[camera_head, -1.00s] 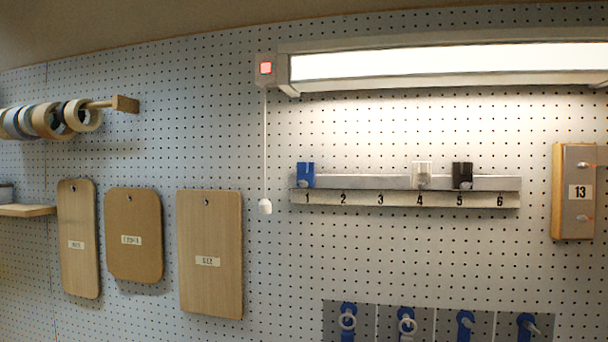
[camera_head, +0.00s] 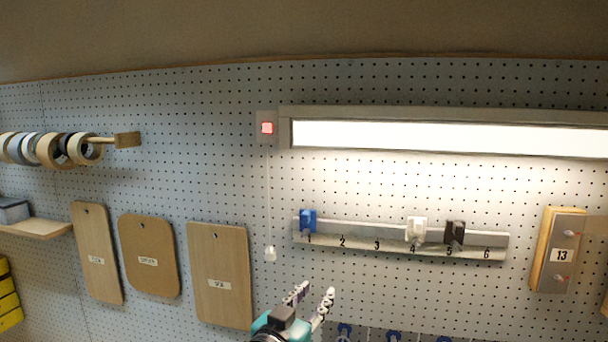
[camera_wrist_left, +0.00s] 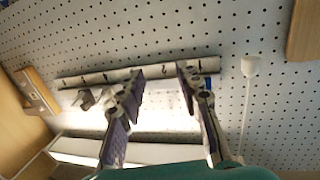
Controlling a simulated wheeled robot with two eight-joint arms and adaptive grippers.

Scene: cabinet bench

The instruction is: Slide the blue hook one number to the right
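The blue hook (camera_head: 308,221) sits on the rail (camera_head: 375,235) at number 1, its left end. A white hook (camera_head: 416,229) is near 4 and a black hook (camera_head: 454,233) is near 5. My left gripper (camera_head: 314,292) is below the rail's left part, apart from the blue hook, open and empty. The left wrist view shows the scene roughly upside down. There the two spread fingers of my left gripper (camera_wrist_left: 159,72) frame part of the rail (camera_wrist_left: 100,77), and the blue hook (camera_wrist_left: 208,82) is partly hidden behind the right-hand finger. My right gripper is not in view.
A lit lamp (camera_head: 440,136) runs above the rail. A pull cord with a white knob (camera_head: 270,254) hangs left of the rail. Wooden boards (camera_head: 220,275) hang further left, and panel 13 (camera_head: 557,250) is at the right. The rail is free between 1 and 4.

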